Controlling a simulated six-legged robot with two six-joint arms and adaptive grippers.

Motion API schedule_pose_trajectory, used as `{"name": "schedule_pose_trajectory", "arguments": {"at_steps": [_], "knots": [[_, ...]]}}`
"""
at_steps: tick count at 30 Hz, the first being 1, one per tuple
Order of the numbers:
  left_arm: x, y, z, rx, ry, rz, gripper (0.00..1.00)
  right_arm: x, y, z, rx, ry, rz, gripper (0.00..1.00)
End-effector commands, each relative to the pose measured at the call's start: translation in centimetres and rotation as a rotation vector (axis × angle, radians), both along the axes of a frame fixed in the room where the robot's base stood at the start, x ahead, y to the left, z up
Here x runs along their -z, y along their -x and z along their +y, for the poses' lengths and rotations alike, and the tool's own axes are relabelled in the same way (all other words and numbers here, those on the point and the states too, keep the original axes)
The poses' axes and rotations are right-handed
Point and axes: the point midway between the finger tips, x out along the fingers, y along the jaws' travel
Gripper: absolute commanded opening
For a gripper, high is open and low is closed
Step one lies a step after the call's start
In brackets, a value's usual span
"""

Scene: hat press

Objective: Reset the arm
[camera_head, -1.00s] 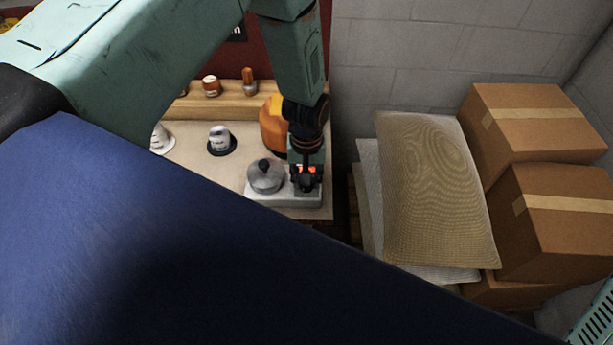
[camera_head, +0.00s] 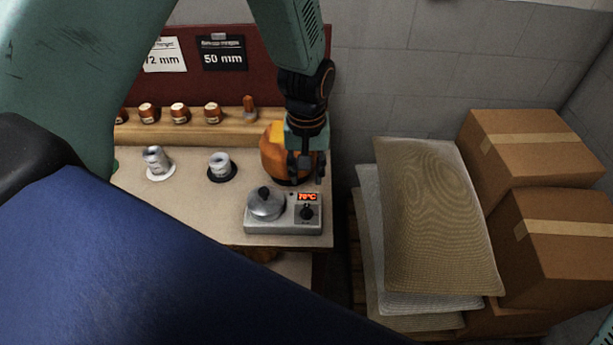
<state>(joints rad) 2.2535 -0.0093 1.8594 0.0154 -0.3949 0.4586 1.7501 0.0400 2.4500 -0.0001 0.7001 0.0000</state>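My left arm comes in from the upper left and hangs down over the right end of the workbench (camera_head: 200,202). My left gripper (camera_head: 306,178) points down, with its two dark fingers apart and nothing seen between them. It is above and behind the grey press unit (camera_head: 283,228), clear of its dark knob (camera_head: 307,213). The unit has a rounded metal dome (camera_head: 266,204) and a lit display (camera_head: 308,197) reading 70°C. An orange rounded object (camera_head: 274,155) is partly hidden behind the gripper. My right gripper is out of view.
A wooden shelf (camera_head: 190,128) holds several small orange-and-white items. Signs, one reading 50 mm (camera_head: 222,54), hang on the red board. Sacks (camera_head: 440,215) and cardboard boxes (camera_head: 535,140) are stacked at right.

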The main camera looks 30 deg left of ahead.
Motion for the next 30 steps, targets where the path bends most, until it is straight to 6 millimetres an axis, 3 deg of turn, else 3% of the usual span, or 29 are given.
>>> {"name": "schedule_pose_trajectory", "arguments": {"at_steps": [12, 15, 17, 20, 24, 30], "knots": [[0.0, 0.0, 0.0, 0.0, 0.0, 0.0, 0.34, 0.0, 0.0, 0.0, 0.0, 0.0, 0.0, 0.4], [1.0, 0.5, 0.0, 0.006, 0.0, 0.004, 0.34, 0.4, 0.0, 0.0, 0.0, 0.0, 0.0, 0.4], [2.8, 1.3, 0.1, 0.019, 0.0, 0.008, 0.34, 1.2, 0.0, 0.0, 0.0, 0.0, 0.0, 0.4], [7.5, 3.7, 0.2, 0.058, 0.003, 0.013, 0.34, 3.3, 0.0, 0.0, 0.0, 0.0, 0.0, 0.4], [14.5, 8.1, 0.3, 0.129, 0.006, 0.013, 0.34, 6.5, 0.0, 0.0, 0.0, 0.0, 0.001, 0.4], [22.2, 14.7, 0.4, 0.23, 0.007, 0.012, 0.34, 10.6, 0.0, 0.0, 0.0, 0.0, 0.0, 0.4]]}}
